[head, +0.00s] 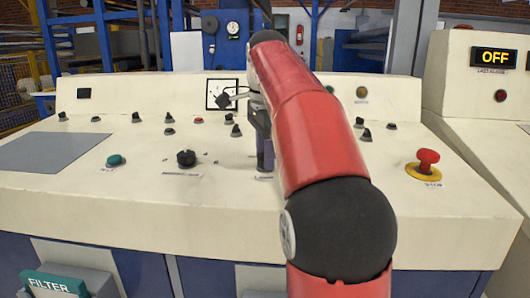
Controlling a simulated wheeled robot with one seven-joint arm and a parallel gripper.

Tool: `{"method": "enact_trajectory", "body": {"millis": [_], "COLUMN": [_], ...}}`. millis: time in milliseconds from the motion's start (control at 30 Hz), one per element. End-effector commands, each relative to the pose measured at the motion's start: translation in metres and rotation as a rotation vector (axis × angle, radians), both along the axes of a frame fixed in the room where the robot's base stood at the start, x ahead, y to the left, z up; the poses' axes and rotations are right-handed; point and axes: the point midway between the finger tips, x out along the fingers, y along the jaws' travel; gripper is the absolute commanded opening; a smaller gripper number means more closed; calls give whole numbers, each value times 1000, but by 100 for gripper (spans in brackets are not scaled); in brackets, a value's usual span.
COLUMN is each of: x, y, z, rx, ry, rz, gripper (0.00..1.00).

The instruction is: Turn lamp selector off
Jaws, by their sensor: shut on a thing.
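My gripper (264,162) points down at the middle of the cream control panel (225,205), left of my red arm. Its dark fingers are closed around a knob just behind a small label (264,178). I take this knob to be the lamp selector; the fingers hide it, so its pointer direction cannot be seen. The label is too small to read. A display reading OFF (495,58) glows yellow on the right-hand console.
A black round knob (186,158) and a teal button (115,160) sit left of my gripper. A red mushroom stop button (427,162) stands at right. Several small black switches line the panel's back. My arm hides part of the panel.

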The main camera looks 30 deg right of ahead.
Motion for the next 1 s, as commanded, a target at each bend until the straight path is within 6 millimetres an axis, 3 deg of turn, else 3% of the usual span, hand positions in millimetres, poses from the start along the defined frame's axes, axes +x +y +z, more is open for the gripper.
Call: {"method": "enact_trajectory", "body": {"millis": [1000], "x": [0], "y": [0], "z": [1], "rx": [-71], "ry": [43], "rz": [838], "gripper": [11]}}
